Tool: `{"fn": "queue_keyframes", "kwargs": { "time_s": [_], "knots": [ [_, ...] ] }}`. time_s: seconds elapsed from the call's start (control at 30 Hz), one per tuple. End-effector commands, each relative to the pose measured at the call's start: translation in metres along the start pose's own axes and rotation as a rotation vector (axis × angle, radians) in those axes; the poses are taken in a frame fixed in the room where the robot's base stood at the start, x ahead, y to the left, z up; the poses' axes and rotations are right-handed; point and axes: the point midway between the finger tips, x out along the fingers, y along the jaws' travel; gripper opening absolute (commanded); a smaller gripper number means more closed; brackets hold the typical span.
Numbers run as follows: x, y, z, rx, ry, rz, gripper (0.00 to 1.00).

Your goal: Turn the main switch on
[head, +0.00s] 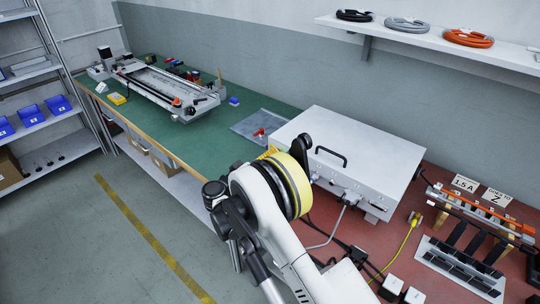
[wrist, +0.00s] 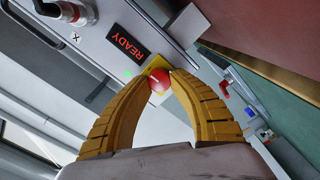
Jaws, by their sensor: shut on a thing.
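The white control box (head: 365,155) stands on the red part of the bench. In the wrist view, its front panel (wrist: 100,50) carries a red rounded knob (wrist: 159,80) on a yellow plate (wrist: 155,63), which looks like the main switch. My gripper (wrist: 161,76) is shut on this knob, with a yellow finger on either side. The knob's turn position cannot be told. A black display (wrist: 128,44) beside it reads READY in red, and a small green light (wrist: 128,74) shows near it. In the head view, my arm hides the knob and the fingertips.
A red-and-white connector (wrist: 75,12) sits on the same panel. Cables run from the box's front. A gantry device (head: 165,85) stands on the green mat (head: 215,130). A grey sheet (head: 255,120) with a red item lies left of the box. The floor in front is clear.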

Motion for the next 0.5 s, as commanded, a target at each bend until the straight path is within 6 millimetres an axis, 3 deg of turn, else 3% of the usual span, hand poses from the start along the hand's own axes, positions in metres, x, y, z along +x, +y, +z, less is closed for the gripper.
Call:
{"fn": "queue_keyframes", "kwargs": {
  "time_s": [0.5],
  "knots": [
    [0.0004,0.0007,-0.0011,0.049,0.002,0.001,0.0]
  ]
}}
